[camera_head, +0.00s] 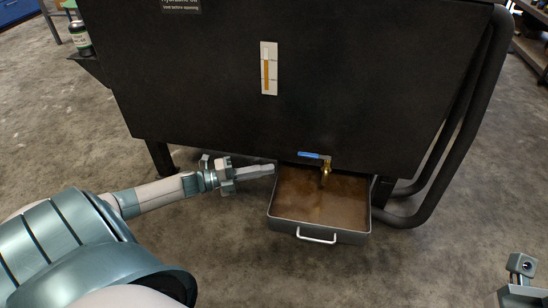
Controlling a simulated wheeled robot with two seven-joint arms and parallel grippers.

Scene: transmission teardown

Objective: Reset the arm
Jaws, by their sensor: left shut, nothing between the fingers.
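My left arm reaches in from the left, and its gripper (258,171) is shut and empty. It is low in front of the black tank (200,90), beside the left wall of the grey drain pan (318,234). I cannot tell whether the fingertips touch the pan. The pan holds brown fluid and has a silver handle at its front. A brass tap (326,172) with a blue lever (313,155) sits above the pan. Part of my right arm's end (521,266) shows at the lower right edge; its finger state is unclear.
A sight gauge (269,69) with an amber column is on the tank's face. A bottle (80,38) stands on a side shelf at the upper left. A black tube frame (470,130) runs down the right side. The concrete floor (300,275) in front is clear.

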